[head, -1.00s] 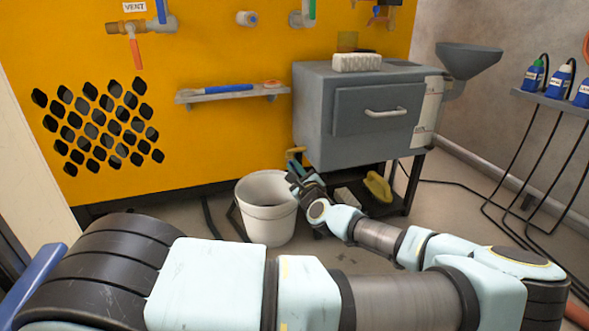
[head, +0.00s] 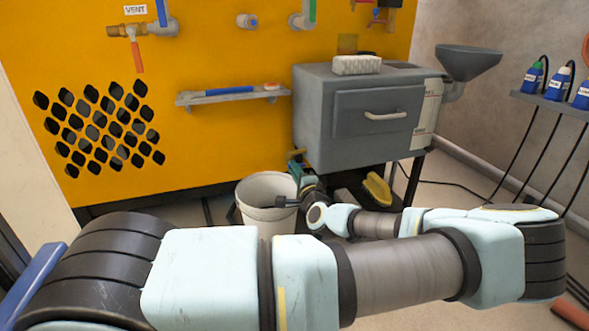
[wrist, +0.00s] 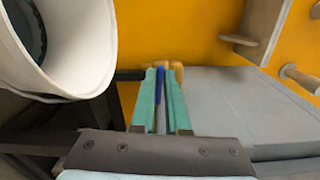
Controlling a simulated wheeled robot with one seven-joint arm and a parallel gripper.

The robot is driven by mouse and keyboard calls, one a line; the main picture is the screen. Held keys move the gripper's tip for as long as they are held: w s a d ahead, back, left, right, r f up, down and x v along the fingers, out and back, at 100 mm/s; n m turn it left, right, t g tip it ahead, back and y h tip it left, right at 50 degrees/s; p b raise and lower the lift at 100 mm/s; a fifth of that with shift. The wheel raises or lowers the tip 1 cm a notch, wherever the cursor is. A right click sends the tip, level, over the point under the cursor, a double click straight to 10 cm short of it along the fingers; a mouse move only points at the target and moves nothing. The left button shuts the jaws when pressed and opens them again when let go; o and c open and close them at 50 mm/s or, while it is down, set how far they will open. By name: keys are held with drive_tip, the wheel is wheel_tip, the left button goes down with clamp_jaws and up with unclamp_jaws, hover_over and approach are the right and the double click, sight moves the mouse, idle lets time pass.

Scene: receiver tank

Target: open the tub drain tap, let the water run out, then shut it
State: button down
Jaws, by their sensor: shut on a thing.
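The tub is the grey box (head: 312,110) on a dark stand; it fills the right of the wrist view (wrist: 225,105). The drain tap, a brass fitting (head: 296,154), is at its lower left and shows partly behind my fingers in the wrist view (wrist: 178,70). My gripper (wrist: 161,98) has its teal fingers shut on the tap's narrow blue lever (wrist: 160,84). In the head view my gripper (head: 297,172) is small and partly hidden by its own wrist. I cannot tell from these views how far the tap is open, and no water stream is visible.
A white bucket (head: 262,190) stands on the floor left of the tap, close to my gripper; its rim is at left in the wrist view (wrist: 100,40). A yellow object (head: 377,188) lies on the stand's lower shelf. A wall shelf (head: 222,97) is above the bucket.

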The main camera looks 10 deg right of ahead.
drive_tip(key=shift+n, duration=0.6)
drive_tip(key=shift+d+f, duration=0.1)
drive_tip(key=c, duration=0.9)
unclamp_jaws()
drive_tip(key=s+p, duration=0.1)
drive_tip(key=s, duration=0.2)
drive_tip(key=s+d+p, duration=0.1)
drive_tip(key=s, duration=0.3)
drive_tip(key=s+p, duration=0.2)
drive_tip(key=s, duration=0.1)
drive_tip(key=shift+s+d, duration=0.15)
drive_tip(key=shift+s, duration=0.25)
